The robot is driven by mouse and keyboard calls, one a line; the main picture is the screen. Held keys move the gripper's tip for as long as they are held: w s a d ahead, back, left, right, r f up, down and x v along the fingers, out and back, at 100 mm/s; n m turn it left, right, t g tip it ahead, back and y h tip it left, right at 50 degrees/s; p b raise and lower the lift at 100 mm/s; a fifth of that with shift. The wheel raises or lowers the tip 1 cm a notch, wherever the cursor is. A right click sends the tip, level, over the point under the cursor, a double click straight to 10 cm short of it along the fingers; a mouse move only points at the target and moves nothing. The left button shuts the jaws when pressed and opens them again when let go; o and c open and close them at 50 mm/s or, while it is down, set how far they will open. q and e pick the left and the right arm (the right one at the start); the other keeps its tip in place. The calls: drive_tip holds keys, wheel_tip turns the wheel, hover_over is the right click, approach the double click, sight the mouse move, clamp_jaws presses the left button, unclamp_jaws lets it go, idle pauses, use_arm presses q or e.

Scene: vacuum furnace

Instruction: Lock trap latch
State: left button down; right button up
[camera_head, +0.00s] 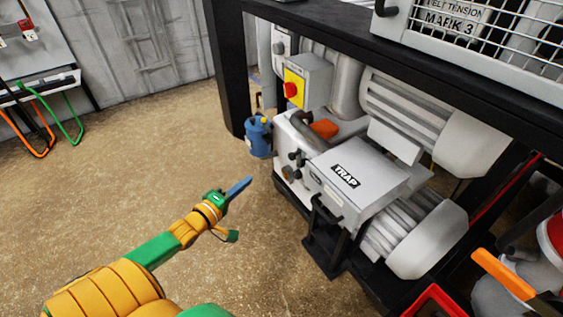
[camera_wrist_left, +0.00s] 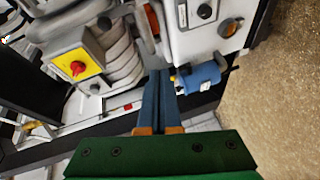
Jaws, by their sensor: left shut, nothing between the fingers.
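The grey trap box (camera_head: 370,170), labelled TRAP, sits low in the black frame, right of centre in the head view. A black handle-like part (camera_head: 322,208) is on its near front side; I cannot tell whether it is the latch or how it is set. My left gripper (camera_head: 247,182) is left of the trap box, above the floor and apart from it, with blue fingers shut and empty. In the left wrist view the closed fingers (camera_wrist_left: 158,80) point towards the machine's pipes and blue canister. My right gripper is not in view.
A blue canister (camera_head: 258,136) stands beyond my left gripper. A yellow panel with a red knob (camera_head: 291,89) is above the pump. The black frame beam (camera_head: 400,62) overhangs the trap box. The brown floor (camera_head: 150,150) at left is clear.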

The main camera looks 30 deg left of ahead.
use_arm(q)
drive_tip(key=shift+n+t+h, duration=0.6)
drive_tip(key=shift+n+t, duration=0.2)
drive_tip(key=shift+t, duration=0.1)
drive_tip(key=r, duration=0.1)
drive_tip(key=w+r, duration=0.1)
drive_tip(key=r, duration=0.1)
drive_tip(key=w+d+r, duration=0.1)
drive_tip(key=r, duration=0.1)
drive_tip(key=shift+r, duration=0.2)
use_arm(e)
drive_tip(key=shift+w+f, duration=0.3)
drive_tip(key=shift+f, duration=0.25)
use_arm(q)
drive_tip(key=w+b, duration=0.4)
drive_tip(key=w, duration=0.6)
drive_tip(key=d+p, duration=0.1)
drive_tip(key=s+d+p, duration=0.1)
drive_tip(key=d, duration=0.2)
drive_tip(key=shift+s+d+p, duration=0.15)
drive_tip(key=shift+s+p, duration=0.1)
drive_tip(key=shift+p, duration=0.15)
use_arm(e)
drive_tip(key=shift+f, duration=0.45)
